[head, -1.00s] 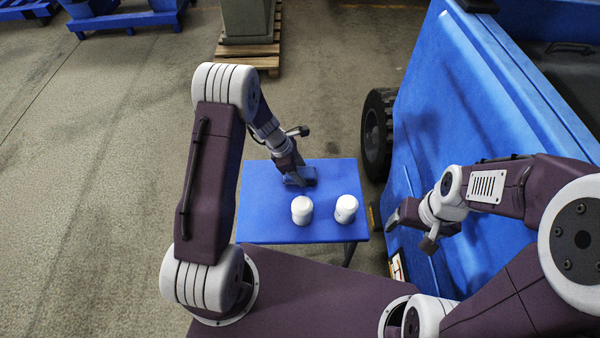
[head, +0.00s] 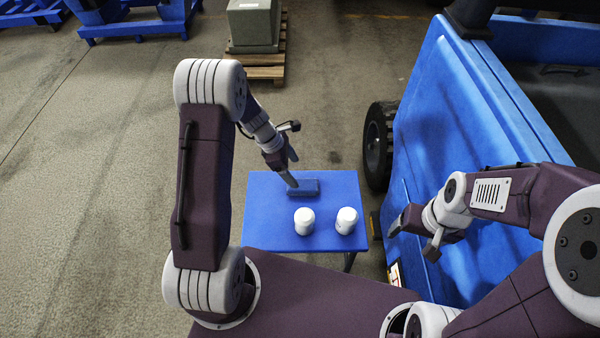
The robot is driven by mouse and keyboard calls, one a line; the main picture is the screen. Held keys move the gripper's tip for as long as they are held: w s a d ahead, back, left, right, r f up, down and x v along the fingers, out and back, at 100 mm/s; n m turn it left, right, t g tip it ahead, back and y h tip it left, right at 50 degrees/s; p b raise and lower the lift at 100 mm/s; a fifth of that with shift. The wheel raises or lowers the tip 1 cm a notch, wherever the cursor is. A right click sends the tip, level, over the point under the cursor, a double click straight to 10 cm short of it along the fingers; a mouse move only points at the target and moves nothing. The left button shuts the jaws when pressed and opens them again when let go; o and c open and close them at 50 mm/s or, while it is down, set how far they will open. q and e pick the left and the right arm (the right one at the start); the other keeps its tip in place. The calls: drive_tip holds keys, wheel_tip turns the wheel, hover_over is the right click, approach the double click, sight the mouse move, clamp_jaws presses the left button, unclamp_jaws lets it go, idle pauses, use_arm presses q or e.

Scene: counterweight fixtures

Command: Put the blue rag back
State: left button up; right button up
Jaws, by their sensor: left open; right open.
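The blue rag (head: 305,187) lies folded on the blue table (head: 268,222), towards its back edge. My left gripper (head: 293,171) is open and sits just above and behind the left part of the rag, with one fingertip reaching down near its left end. I cannot tell whether that fingertip touches the rag. Nothing shows between the fingers. My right gripper (head: 397,222) is open and empty, off to the right of the table, in front of the blue vehicle's side.
Two white cylindrical containers (head: 304,221) (head: 346,220) stand on the table in front of the rag. The blue vehicle (head: 450,130) with a black tyre (head: 378,145) stands close on the right. A grey block on a pallet (head: 256,50) is far behind. Floor on the left is clear.

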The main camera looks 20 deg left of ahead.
use_arm(q)
drive_tip(key=s+r+m+y, duration=0.2)
drive_tip(key=s+r+m, duration=0.3)
drive_tip(key=s+m, duration=0.3)
drive_tip(key=s+r+m+y, duration=0.2)
drive_tip(key=s+r+m, duration=0.3)
drive_tip(key=s+m, duration=0.4)
drive_tip(key=a+m, duration=0.1)
drive_tip(key=m, duration=0.3)
drive_tip(key=shift+r+p, duration=0.3)
use_arm(e)
drive_tip(key=shift+r, duration=0.7)
use_arm(q)
drive_tip(key=shift+r, duration=0.1)
use_arm(e)
drive_tip(key=shift+r, duration=0.1)
use_arm(q)
wheel_tip(320, 180, up, 24)
drive_tip(key=p, duration=2.4)
drive_tip(key=shift+r+p, duration=0.25)
drive_tip(key=shift+p, duration=0.15)
use_arm(e)
wheel_tip(320, 180, up, 24)
drive_tip(key=shift+r, duration=0.25)
